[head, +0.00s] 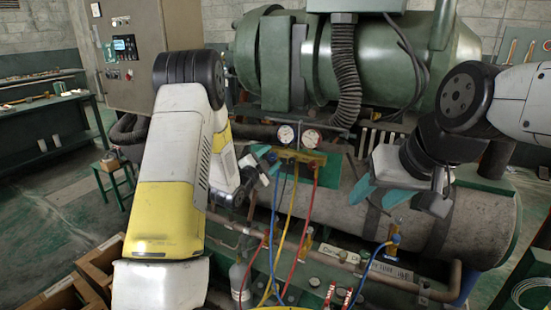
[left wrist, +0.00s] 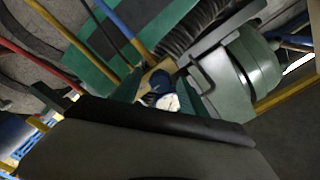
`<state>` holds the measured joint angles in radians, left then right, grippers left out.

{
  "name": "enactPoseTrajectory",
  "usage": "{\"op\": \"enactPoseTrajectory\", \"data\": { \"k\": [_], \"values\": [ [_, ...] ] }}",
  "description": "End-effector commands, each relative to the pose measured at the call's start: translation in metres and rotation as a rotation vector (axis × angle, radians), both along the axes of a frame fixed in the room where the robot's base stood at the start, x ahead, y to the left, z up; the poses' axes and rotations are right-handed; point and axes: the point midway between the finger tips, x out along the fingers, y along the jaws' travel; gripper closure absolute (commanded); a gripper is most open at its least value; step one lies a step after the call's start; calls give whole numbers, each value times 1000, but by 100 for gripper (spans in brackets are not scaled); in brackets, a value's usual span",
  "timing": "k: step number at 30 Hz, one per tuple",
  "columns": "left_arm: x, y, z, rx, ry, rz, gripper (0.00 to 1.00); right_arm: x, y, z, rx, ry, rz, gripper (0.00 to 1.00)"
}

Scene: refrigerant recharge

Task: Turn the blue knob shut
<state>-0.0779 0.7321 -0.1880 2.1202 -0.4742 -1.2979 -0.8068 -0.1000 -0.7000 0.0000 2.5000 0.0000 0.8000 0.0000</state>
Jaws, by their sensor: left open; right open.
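The brass gauge manifold (head: 303,156) hangs at the centre of the head view with two round gauges (head: 287,134) on top. My left gripper (head: 267,159) is open at the manifold's left end, its teal fingers around or just beside a small dark blue part, which looks like the blue knob (head: 271,157). I cannot tell whether they touch it. In the left wrist view, a dark blue round part (left wrist: 161,77) shows beside a white gauge face (left wrist: 167,102), partly hidden by the gripper. My right gripper (head: 380,195) is open and empty, right of the hoses.
Blue, yellow and red hoses (head: 291,215) hang below the manifold. A blue-topped valve (head: 394,240) stands on the pipe below my right gripper. A large grey cylinder (head: 480,215) and a green compressor (head: 400,65) lie behind. Wooden boxes (head: 97,265) stand lower left.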

Motion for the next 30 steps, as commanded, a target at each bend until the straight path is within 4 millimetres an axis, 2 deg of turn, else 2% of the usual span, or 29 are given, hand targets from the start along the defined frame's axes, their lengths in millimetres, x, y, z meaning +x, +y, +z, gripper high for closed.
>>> {"op": "enactPoseTrajectory", "data": {
  "k": [6,12,25,30],
  "values": [
    [-35,16,-1,1,4,3,50,0,0,0,0,0,0,50],
    [-59,25,-1,1,2,2,50,0,0,0,0,0,0,50],
    [-64,27,1,1,4,3,50,0,0,0,0,0,0,50],
    [-61,36,22,-19,74,47,50,0,0,0,0,0,0,50]
  ]
}}
